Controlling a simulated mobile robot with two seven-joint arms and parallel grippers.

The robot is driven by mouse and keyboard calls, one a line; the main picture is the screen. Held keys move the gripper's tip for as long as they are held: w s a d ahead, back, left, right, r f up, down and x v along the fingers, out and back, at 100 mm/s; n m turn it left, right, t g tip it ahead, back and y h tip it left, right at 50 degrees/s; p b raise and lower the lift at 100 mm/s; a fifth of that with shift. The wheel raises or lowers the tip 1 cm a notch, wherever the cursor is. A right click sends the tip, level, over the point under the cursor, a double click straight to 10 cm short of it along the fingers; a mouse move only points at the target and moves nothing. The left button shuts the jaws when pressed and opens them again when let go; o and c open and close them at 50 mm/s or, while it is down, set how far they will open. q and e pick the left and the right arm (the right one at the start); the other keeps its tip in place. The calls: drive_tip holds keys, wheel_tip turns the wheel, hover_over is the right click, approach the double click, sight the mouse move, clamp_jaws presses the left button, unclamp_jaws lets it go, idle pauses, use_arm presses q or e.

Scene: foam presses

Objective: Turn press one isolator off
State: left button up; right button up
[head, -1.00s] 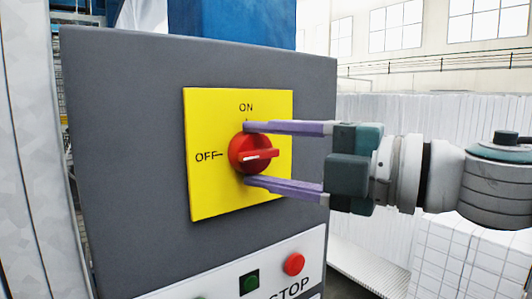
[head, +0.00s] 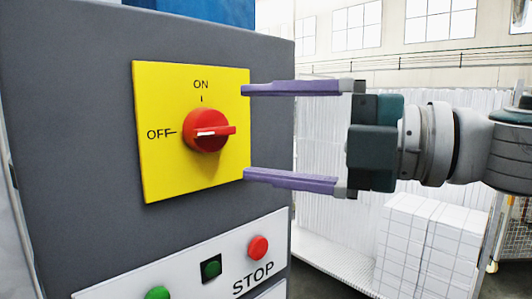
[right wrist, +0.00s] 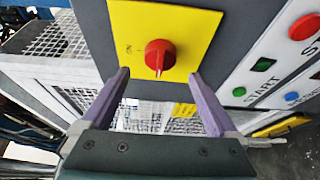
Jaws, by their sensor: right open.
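The isolator is a red rotary knob (head: 207,131) on a yellow plate (head: 160,90) marked ON at the top and OFF at the left. In the right wrist view the knob (right wrist: 158,56) shows beyond and between my fingertips. My right gripper (head: 245,132) is open and empty, its fingers spread wide above and below the knob's height. The tips are at the plate's right edge, to the right of the knob and apart from it. My left gripper is not in view.
The plate sits on a grey cabinet (head: 75,110). Below it a white panel (head: 185,276) carries a red STOP button (head: 258,247), a dark green square (head: 211,268) and a green button (head: 157,293). White gridded blocks (head: 425,245) stand behind at right.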

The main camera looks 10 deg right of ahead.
drive_tip(key=b+v, duration=0.1)
drive_tip(key=v, duration=0.3)
drive_tip(key=shift+s+d+b, duration=0.1)
drive_tip(key=shift+d+b, duration=0.05)
drive_tip(key=shift+b, duration=0.25)
